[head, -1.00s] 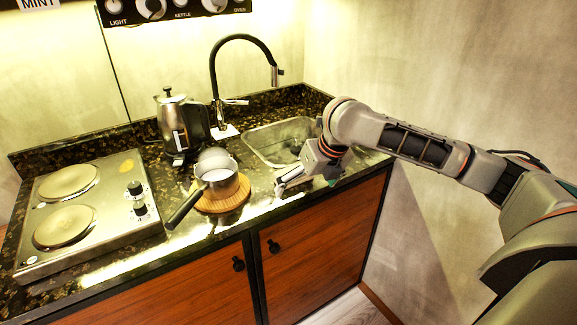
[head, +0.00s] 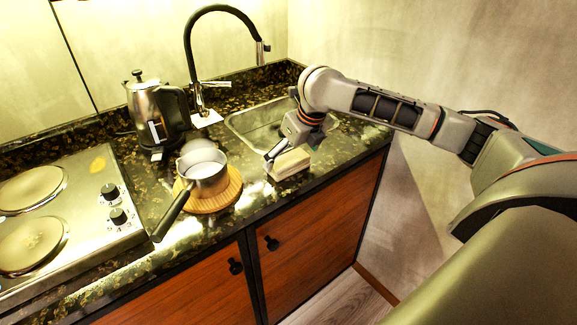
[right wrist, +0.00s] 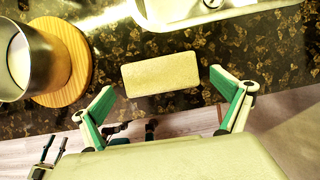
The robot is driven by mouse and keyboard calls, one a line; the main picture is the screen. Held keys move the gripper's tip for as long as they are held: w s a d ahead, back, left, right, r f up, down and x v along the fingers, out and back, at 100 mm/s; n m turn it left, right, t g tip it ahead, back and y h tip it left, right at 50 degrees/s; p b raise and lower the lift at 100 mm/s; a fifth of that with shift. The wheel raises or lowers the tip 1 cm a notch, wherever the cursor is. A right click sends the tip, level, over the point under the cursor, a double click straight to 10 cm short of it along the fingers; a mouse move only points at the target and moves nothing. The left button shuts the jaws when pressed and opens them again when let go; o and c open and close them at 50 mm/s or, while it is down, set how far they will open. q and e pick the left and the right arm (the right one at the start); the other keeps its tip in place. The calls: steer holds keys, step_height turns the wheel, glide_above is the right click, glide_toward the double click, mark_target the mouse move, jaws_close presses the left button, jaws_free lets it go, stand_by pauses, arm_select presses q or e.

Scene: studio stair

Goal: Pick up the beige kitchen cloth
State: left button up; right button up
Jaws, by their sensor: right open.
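The beige kitchen cloth (head: 291,164) is a small folded block lying on the dark stone counter in front of the sink. In the right wrist view the cloth (right wrist: 160,74) is a pale rectangle just beyond the fingertips. My right gripper (head: 276,160) is at the cloth in the head view, partly in front of it. In the right wrist view my right gripper (right wrist: 162,84) has its green-padded fingers spread wide, one toward each end of the cloth, with nothing between them. My left gripper is not in view.
A pot (head: 203,172) stands on a round wooden board (head: 222,203) left of the cloth; it also shows in the right wrist view (right wrist: 25,62). The sink (head: 243,124) lies behind. A kettle (head: 160,117) and a hotplate (head: 78,197) are further left. The counter's front edge is close.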

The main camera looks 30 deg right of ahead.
mark_target(290, 159)
steer(key=shift+x, duration=0.85)
steer(key=shift+w+f, duration=0.15)
steer(key=shift+f, duration=0.05)
steer(key=shift+c, duration=1.4)
steer(key=c, duration=0.9)
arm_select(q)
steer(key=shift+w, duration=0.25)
arm_select(e)
steer(key=shift+r, duration=0.15)
steer(key=shift+r, duration=0.6)
arm_select(q)
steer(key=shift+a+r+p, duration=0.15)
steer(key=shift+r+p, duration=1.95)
steer(key=shift+p, duration=0.1)
arm_select(e)
steer(key=shift+r, duration=9.3)
